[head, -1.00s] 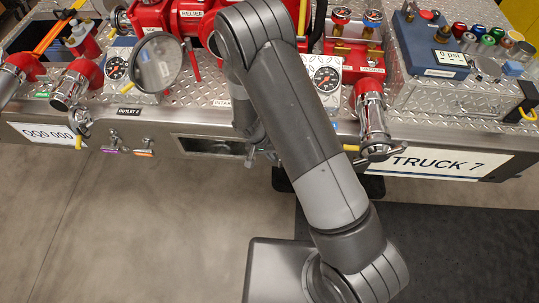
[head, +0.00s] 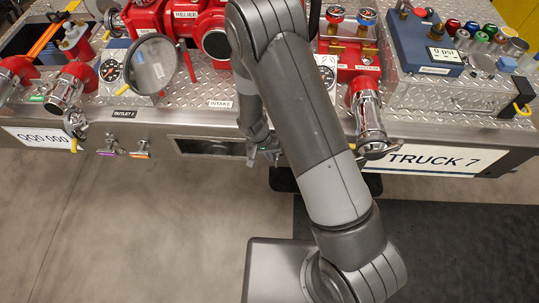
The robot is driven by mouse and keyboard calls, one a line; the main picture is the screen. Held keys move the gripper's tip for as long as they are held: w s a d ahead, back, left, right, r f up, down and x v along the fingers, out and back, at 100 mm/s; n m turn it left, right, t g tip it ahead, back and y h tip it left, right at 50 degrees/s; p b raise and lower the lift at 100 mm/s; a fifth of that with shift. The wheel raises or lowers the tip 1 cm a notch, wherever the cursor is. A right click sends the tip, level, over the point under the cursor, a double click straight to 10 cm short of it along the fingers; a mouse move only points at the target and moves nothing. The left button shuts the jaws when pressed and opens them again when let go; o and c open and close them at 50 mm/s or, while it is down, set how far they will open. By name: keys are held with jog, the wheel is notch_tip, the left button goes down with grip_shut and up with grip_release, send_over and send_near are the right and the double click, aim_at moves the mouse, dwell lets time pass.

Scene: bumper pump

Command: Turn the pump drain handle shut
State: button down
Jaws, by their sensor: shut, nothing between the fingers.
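My gripper (head: 263,156) is small in the head view, low at the front face of the metal bumper (head: 215,118), just right of a dark recessed opening. It points down and looks shut and empty. Two small T-shaped pull handles stick out of the bumper front to the left, one with a purple tag (head: 108,153) and one with an orange tag (head: 143,155). Their tags are too small to read. I cannot tell which handle is the pump drain handle; it may be hidden behind my arm or gripper.
The dark recess (head: 207,146) lies left of my gripper. A chrome outlet (head: 371,130) sticks out to the right, and a capped outlet (head: 75,123) to the left. A round mirror-like disc (head: 153,62) stands above the deck.

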jog(key=shift+d+r+y, duration=0.15)
jog(key=shift+d+y, duration=0.2)
jog(key=shift+y, duration=0.45)
jog(key=shift+d+r+y, duration=0.1)
jog(key=shift+d+y, duration=0.25)
jog(key=shift+y, duration=0.45)
jog(key=shift+d+y, duration=0.35)
jog(key=shift+y, duration=0.45)
jog(key=shift+d+y, duration=0.35)
jog(key=shift+y, duration=0.45)
jog(key=shift+d, duration=0.3)
dwell(0.3)
jog(key=shift+d+f, duration=0.5)
jog(key=shift+d, duration=0.3)
jog(key=shift+d+f, duration=0.45)
jog(key=shift+d, duration=0.3)
jog(key=shift+d+f, duration=0.2)
jog(key=shift+d, duration=0.05)
jog(key=d+r, duration=0.7)
jog(key=d, duration=0.2)
jog(key=shift+r, duration=0.4)
